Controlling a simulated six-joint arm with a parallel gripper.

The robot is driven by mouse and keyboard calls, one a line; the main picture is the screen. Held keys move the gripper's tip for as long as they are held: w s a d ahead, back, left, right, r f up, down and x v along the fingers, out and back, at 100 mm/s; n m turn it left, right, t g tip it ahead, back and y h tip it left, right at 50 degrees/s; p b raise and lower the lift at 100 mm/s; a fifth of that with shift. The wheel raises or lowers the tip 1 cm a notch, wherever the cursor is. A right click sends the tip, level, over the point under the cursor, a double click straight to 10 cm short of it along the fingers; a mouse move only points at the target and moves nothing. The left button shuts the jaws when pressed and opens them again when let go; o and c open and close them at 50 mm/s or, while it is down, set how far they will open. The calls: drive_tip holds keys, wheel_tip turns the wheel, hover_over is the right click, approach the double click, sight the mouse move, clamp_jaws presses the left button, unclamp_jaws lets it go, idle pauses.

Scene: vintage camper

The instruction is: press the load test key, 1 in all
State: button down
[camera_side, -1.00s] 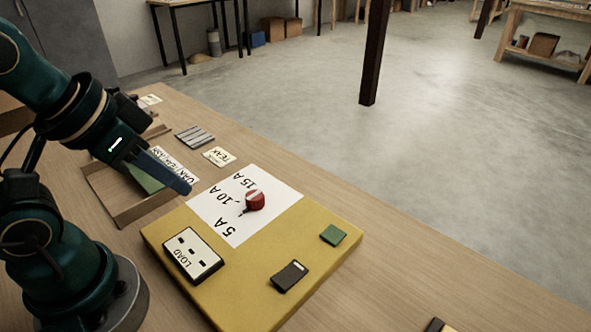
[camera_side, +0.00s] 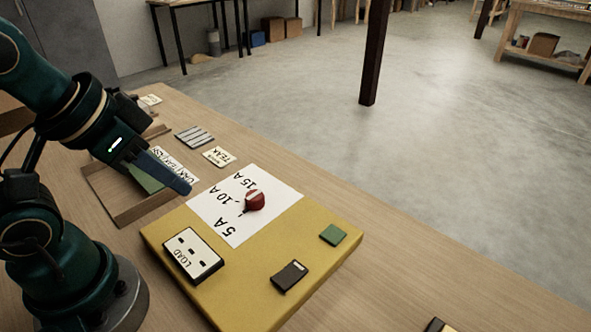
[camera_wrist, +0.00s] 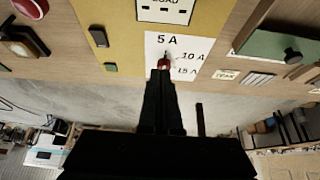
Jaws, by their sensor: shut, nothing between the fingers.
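A yellow board (camera_side: 265,255) lies on the bench. It carries a white plate marked LOAD with dark slots (camera_side: 193,254), a small black block with a light end (camera_side: 289,276) and a small green square key (camera_side: 333,235). No key is legibly marked load test. A red knob (camera_side: 255,201) sits on a white card (camera_side: 217,210) lettered 5 A, 10 A and 15 A. My gripper (camera_side: 187,188) is shut and empty, above the bench by the card's left edge in the side view. In the wrist view its tips (camera_wrist: 163,72) partly cover the red knob (camera_wrist: 163,63).
A wooden tray (camera_side: 125,214) with a green item and a lettered label lies left of the board. A TEAK tag (camera_side: 219,156) and a grey slatted piece (camera_side: 195,136) lie behind. A round red object (camera_wrist: 30,8) shows at the wrist view's left. Bench right of the board looks mostly clear.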

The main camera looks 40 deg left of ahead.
drive_tip(key=w+a+r+m+t+y, duration=0.15)
drive_tip(key=w+m, duration=0.35)
drive_tip(key=m, duration=0.7)
drive_tip(key=w+a+r+m+t+y, duration=0.1)
drive_tip(key=w+r+m, duration=0.3)
drive_tip(key=m, duration=0.9)
drive_tip(key=w+d+f+m, duration=0.3)
drive_tip(key=d+m, duration=0.5)
drive_tip(key=m, duration=0.1)
drive_tip(key=w+d+f+m+t+h, duration=0.1)
drive_tip(key=w+d+f+m, duration=0.3)
drive_tip(key=d+m, duration=0.4)
drive_tip(key=shift+w+f+m, duration=0.2)
drive_tip(key=shift+f+m, duration=0.1)
drive_tip(key=shift+m, duration=0.6)
drive_tip(key=shift+h, duration=0.25)
